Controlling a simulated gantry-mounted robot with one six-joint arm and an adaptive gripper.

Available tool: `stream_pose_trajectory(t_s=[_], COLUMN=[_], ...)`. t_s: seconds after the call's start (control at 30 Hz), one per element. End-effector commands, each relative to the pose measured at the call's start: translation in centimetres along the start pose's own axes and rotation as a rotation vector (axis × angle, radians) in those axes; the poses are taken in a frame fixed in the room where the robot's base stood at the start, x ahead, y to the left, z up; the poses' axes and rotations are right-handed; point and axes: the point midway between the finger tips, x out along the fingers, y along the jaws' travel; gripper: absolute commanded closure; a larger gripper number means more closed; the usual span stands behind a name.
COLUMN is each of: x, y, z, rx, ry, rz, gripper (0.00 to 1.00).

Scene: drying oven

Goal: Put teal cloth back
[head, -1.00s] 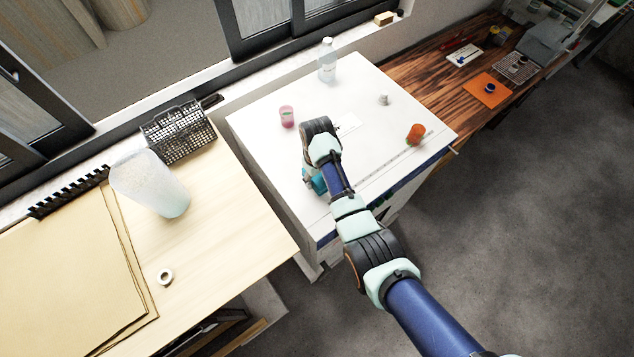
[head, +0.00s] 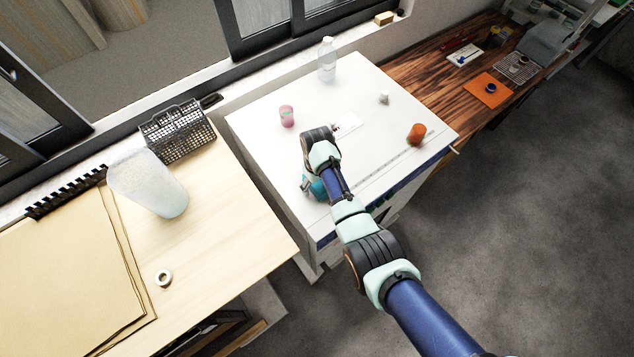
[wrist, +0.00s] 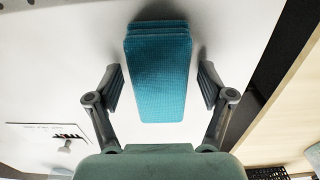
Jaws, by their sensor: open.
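The teal cloth (wrist: 158,75) looks like a folded, layered stack and lies on the white top of the drying oven. In the wrist view it sits between the two fingers of my gripper (wrist: 160,88), with a gap on each side. The gripper is open, and its fingers do not touch the cloth. In the head view my arm hides most of the cloth (head: 318,190); a teal part shows beside the wrist, near the front left edge of the white top (head: 375,95).
A wooden table (head: 235,220) stands left, across a gap.

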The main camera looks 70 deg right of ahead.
Motion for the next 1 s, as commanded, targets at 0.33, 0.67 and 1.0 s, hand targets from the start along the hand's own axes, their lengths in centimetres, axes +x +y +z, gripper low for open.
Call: stream_pose_trajectory(t_s=[0.33, 0.67, 1.0], x=[-5.4, -11.8, -12.3], y=[0.0, 0.0, 0.0], z=[-0.1, -0.1, 0.0], rx=[0.0, 0.0, 0.0], ry=[0.005, 0.002, 0.0], rz=[0.002, 0.001, 0.0], gripper=[0.2, 0.2, 0.2])
